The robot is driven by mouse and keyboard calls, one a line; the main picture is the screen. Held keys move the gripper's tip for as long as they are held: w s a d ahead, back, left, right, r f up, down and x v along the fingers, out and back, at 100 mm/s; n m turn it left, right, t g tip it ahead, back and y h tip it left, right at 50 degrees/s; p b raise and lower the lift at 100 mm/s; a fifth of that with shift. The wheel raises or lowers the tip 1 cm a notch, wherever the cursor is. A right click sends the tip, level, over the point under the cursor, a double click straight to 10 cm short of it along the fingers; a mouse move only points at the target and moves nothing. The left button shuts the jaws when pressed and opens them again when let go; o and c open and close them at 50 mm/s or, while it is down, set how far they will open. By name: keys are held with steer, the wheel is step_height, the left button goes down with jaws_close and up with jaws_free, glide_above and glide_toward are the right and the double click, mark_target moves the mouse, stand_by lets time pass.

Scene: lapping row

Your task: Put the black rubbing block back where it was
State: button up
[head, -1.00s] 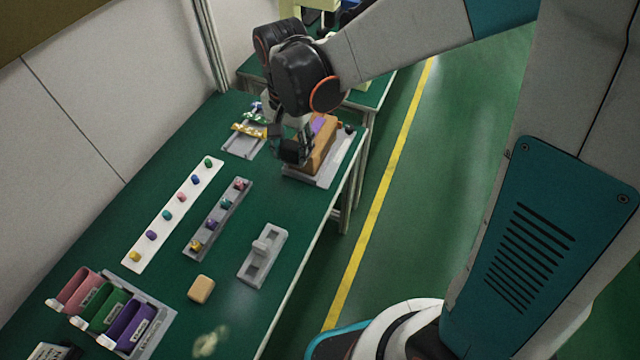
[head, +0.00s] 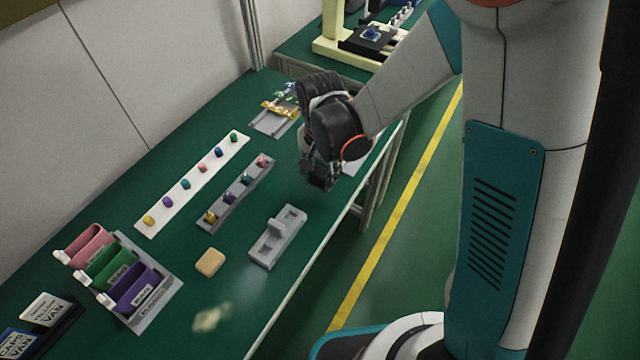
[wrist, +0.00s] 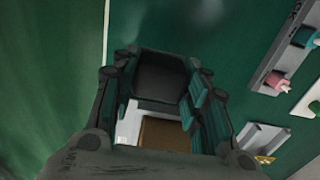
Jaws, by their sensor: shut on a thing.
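My gripper (head: 319,180) is above the green bench near its right edge. In the wrist view its fingers are closed around a dark block (wrist: 160,78), which I take to be the black rubbing block. In the head view the gripper largely hides this block. A grey two-recess holder (head: 264,251) with a raised middle lies on the bench, below and left of my gripper in the head view. In the wrist view a brown block (wrist: 165,134) and part of a pale tray (wrist: 128,122) show beyond the held block.
A white strip (head: 193,190) and a grey strip (head: 250,195) carry small coloured pieces. A tan block (head: 210,262) lies beside the holder. Pink, green and purple bins (head: 132,292) stand at lower left. Bare bench surrounds the holder.

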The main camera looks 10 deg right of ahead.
mark_target(320, 183)
steer(key=shift+f+b, duration=0.75)
steer(key=shift+f, duration=1.25)
steer(key=shift+f, duration=0.2)
steer(key=o, duration=0.9)
steer(key=shift+o, duration=0.2)
step_height(320, 183, up, 12)
steer(key=p, duration=0.4)
steer(key=shift+r+p, duration=0.2)
steer(key=shift+p, duration=0.1)
